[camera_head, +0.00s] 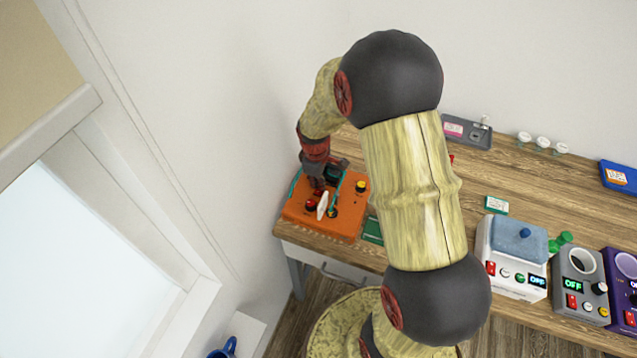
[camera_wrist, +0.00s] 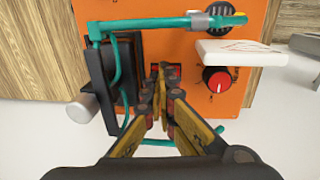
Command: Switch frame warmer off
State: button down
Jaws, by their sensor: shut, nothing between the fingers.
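No label reading frame warmer is legible. My gripper (camera_head: 318,182) is over an orange unit (camera_head: 343,223) at the left end of the table. In the wrist view, my gripper's fingers (camera_wrist: 160,80) are together and empty above the orange unit's face (camera_wrist: 245,105). A red knob (camera_wrist: 216,80) with a black rim lies right of the fingertips, apart from them. A white plate (camera_wrist: 240,52) sits just above the knob.
To the right stand a white box with a blue lid (camera_head: 519,245), a grey unit with a round opening (camera_head: 582,285) and a purple unit (camera_head: 620,300) cut by the frame edge. Small white cups (camera_head: 542,142) stand behind. A wall lies left.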

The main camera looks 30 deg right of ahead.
jog(key=shift+s+a+f, duration=0.15)
jog(key=shift+s+f, duration=0.05)
jog(key=shift+s+a+f, duration=0.15)
jog(key=shift+s+a, duration=0.4)
notch_tip(320, 180, up, 14)
jog(key=a+p, duration=0.1)
jog(key=p, duration=0.3)
jog(key=shift+s+r, duration=0.2)
jog(key=shift+s, duration=0.1)
jog(key=shift+a, duration=0.25)
